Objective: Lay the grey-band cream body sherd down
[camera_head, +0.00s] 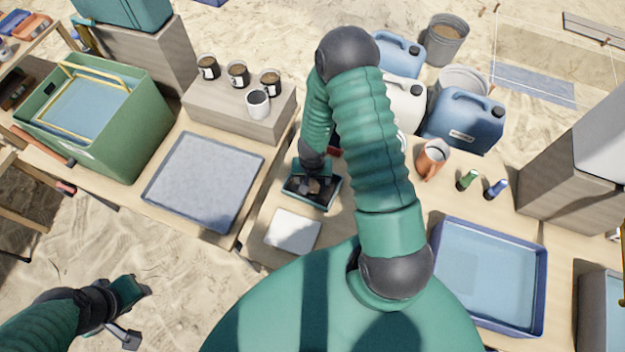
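My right gripper (313,180) points down over a small dark tray (325,206) with a teal rim, near the middle of the table. Small brownish-grey pieces (314,187) show at its fingertips. I cannot tell whether one is the grey-band cream body sherd, or whether the fingers hold it. My own forearm hides part of this area. My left gripper (138,312) is open and empty over the sand at the lower left, away from the tables.
A white square pad (293,231) lies just in front of the small tray. A grey-lined tray (204,180) is to the left, a blue tray (490,278) to the right. Cups (258,103) stand on a wooden block; jerrycans (463,122) and an orange jug (432,158) stand behind.

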